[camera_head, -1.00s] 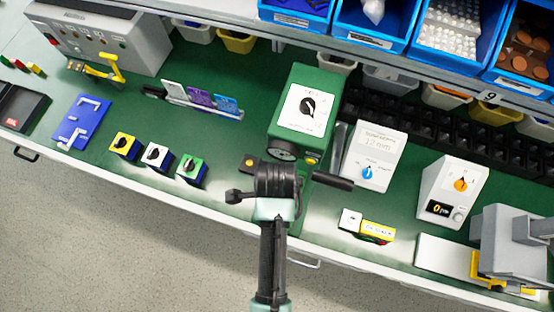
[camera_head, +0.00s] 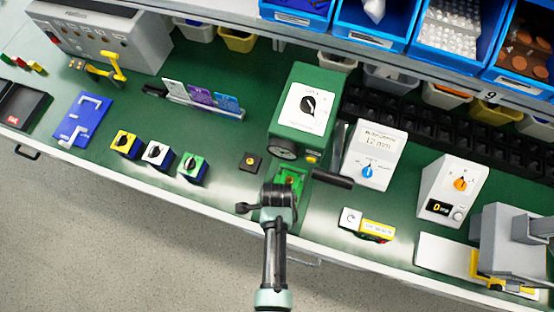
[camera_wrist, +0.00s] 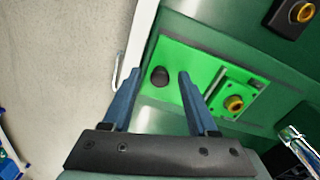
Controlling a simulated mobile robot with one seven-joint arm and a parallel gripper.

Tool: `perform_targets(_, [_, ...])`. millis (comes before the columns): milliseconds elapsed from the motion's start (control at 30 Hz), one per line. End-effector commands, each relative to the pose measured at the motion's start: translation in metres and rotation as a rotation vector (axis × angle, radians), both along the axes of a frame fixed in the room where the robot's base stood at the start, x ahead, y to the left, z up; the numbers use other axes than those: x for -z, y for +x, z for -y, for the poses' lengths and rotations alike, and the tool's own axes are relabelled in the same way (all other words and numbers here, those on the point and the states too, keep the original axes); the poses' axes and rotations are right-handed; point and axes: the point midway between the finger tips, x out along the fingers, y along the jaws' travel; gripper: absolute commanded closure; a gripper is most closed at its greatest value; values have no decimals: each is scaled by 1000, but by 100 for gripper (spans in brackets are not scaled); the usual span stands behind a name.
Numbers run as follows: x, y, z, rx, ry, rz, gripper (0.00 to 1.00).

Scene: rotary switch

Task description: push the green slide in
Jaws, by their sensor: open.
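The bright green slide (camera_head: 292,181) sticks out at the front of the green press-like machine (camera_head: 305,110) in the head view. In the wrist view the slide (camera_wrist: 185,85) is a flat plate with a round black knob (camera_wrist: 159,76) near its outer end and a nest holding a brass-coloured piece (camera_wrist: 233,103). My gripper (camera_wrist: 160,73) is open, its blue fingers apart with the knob showing between the tips. I cannot tell whether the fingers touch the plate or the knob. In the head view my wrist hides the slide's outer end.
A small black block with a brass button (camera_head: 251,161) stands left of the slide. A black lever (camera_head: 332,179) juts out on the right. Green, white and yellow switch boxes (camera_head: 156,154) stand left; a white box with a blue dial (camera_head: 372,157) stands right. The bench's front edge is close.

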Motion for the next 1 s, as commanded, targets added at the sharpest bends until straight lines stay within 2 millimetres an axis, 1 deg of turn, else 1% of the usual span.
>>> perform_targets(200, [0,0,0,0,0,0,41])
perform_targets(233, [0,0,0,0,0,0,45])
perform_targets(533, [0,0,0,0,0,0,99])
perform_targets(567, [0,0,0,0,0,0,100])
perform_targets(1000, [0,0,0,0,0,0,100])
